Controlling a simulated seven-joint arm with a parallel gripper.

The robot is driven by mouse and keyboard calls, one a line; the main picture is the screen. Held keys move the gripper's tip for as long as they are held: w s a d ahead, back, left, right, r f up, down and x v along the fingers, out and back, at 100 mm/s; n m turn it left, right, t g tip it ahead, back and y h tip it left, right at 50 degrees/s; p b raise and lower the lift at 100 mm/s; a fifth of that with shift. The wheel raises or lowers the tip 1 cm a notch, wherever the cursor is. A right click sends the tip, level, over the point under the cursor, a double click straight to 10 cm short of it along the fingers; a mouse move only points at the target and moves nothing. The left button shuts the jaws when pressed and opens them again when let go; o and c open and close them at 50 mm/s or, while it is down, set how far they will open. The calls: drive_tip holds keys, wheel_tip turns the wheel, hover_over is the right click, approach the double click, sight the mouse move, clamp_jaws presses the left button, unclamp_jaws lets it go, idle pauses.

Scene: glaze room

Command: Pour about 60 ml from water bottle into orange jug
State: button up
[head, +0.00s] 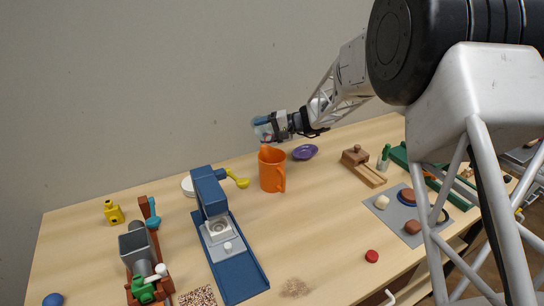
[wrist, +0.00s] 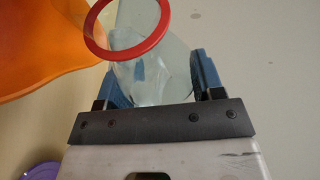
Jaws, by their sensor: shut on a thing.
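The orange jug (head: 271,170) stands upright on the table near the back. In the wrist view its orange wall (wrist: 40,45) fills the upper left. My gripper (head: 268,124) is above the jug, shut on the clear water bottle (head: 263,132). In the wrist view the bottle (wrist: 160,85) sits between the blue fingers (wrist: 158,78); its red-ringed mouth is uncovered and lies near the jug's edge. The bottle looks tilted, with clear water inside. I cannot tell whether any water is flowing; the jug's inside and water level are hidden.
A purple bowl (head: 305,152) lies right of the jug. A blue press-like stand (head: 226,240) and yellow scoop (head: 238,179) are to its left. A red cap-like disc (head: 372,256) lies near the front. A grey mat (head: 388,217) is at right. Bare table lies in front of the jug.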

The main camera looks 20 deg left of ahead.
drive_tip(key=shift+n+y, duration=0.4)
drive_tip(key=shift+n, duration=0.1)
drive_tip(key=shift+s+d+r+n+t, duration=0.1)
drive_tip(key=shift+r+n+t, duration=0.2)
idle(0.4)
drive_tip(key=shift+w+a+r, duration=0.1)
drive_tip(key=shift+w+a, duration=0.1)
drive_tip(key=shift+w, duration=0.15)
idle(0.5)
drive_tip(key=shift+r+n+y, duration=0.25)
drive_tip(key=shift+n+y, duration=0.05)
idle(1.5)
drive_tip(key=shift+w+f+m+h, duration=0.1)
drive_tip(key=shift+f+m+h, duration=0.3)
drive_tip(key=shift+f+m, duration=0.3)
drive_tip(key=shift+m+h, duration=0.4)
drive_tip(key=shift+m, duration=0.1)
drive_tip(key=shift+a+g, duration=0.1)
drive_tip(key=shift+g, duration=0.3)
